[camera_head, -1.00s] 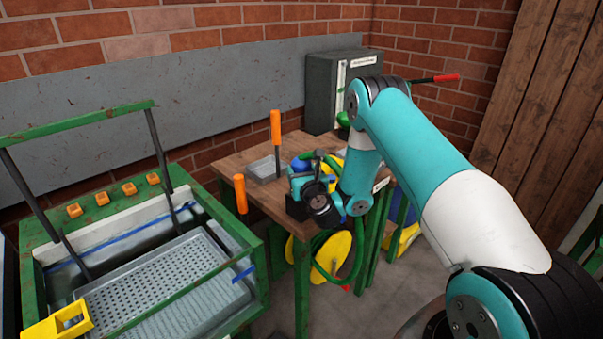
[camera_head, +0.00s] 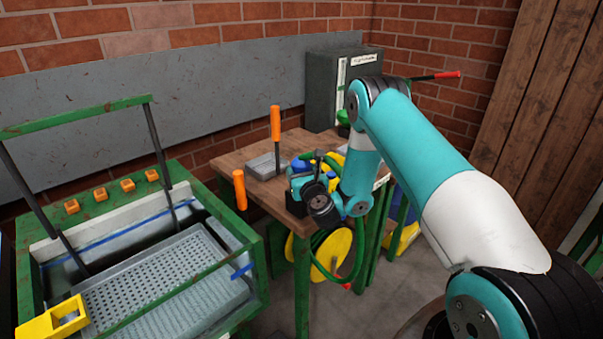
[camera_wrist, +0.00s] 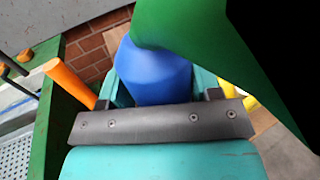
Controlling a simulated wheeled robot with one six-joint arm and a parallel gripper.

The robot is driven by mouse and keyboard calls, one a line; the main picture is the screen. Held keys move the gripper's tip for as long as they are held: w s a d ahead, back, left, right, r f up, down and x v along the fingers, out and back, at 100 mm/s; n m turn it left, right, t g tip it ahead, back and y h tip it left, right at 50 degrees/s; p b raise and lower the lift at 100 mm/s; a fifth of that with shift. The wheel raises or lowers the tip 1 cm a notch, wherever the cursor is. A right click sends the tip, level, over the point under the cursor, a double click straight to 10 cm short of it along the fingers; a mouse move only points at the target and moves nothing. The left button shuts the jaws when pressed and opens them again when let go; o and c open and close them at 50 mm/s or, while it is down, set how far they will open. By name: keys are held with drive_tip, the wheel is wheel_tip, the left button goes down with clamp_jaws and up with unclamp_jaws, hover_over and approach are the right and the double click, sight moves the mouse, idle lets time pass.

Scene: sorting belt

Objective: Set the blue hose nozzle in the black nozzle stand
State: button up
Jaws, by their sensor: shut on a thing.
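The blue hose nozzle (camera_wrist: 153,75) fills the middle of the wrist view, between the teal fingers of my gripper (camera_wrist: 160,92), which is shut on it. The green hose (camera_wrist: 205,40) runs from the nozzle toward the upper right, very close to the camera. In the head view my gripper (camera_head: 302,182) is over the front edge of the wooden table, and a bit of blue shows just behind it. A black block (camera_head: 294,206), which looks like the nozzle stand, is at the table edge, partly hidden by my wrist. Whether the nozzle touches it cannot be told.
The wooden table (camera_head: 240,158) carries a grey tray (camera_head: 262,168) and an upright orange-handled tool (camera_head: 275,124). A yellow reel (camera_head: 328,258) with green hose hangs below. The green sorting machine (camera_head: 255,270) stands left. A grey cabinet (camera_head: 322,92) is behind.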

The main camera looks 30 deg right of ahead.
drive_tip(key=shift+f+b, duration=0.65)
drive_tip(key=shift+b, duration=0.05)
idle(0.5)
drive_tip(key=o, duration=0.9)
